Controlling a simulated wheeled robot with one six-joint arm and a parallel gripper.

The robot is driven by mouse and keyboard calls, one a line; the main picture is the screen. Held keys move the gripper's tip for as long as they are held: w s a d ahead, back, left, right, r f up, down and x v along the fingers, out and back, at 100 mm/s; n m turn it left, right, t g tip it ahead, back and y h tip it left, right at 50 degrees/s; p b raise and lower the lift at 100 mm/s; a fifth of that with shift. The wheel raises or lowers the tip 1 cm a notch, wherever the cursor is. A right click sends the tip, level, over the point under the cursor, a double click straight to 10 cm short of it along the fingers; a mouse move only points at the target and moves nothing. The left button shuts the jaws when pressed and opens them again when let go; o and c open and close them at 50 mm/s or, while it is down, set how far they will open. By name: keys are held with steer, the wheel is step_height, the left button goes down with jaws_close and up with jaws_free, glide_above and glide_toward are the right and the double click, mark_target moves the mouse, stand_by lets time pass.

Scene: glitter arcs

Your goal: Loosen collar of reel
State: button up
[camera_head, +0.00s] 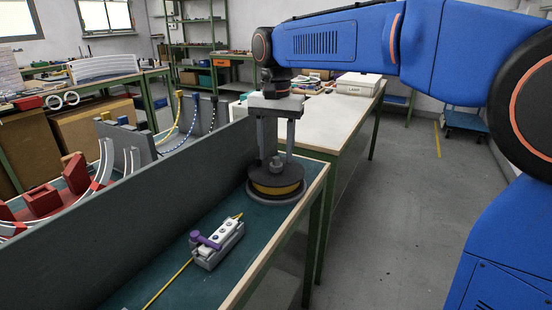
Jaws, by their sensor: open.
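The reel (275,184) stands on the teal bench top near its right end. It has a dark round top flange, a yellow winding and a wide grey base ring. The collar seems to be the grey piece at the reel's centre (276,163), between my fingers. My gripper (277,156) points straight down over the reel. Its two grey fingers are apart, one on each side of the centre piece. I cannot tell whether the fingers touch it.
A grey upright panel (150,205) runs along the bench behind the reel. A small grey device with a purple lever (216,243) sits in front, with a yellow strand running through it. A pale table (335,122) with a white box (358,82) stands behind.

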mark_target(276, 167)
steer(key=shift+f, duration=1.2)
steer(key=shift+c, duration=0.3)
steer(key=c, duration=1)
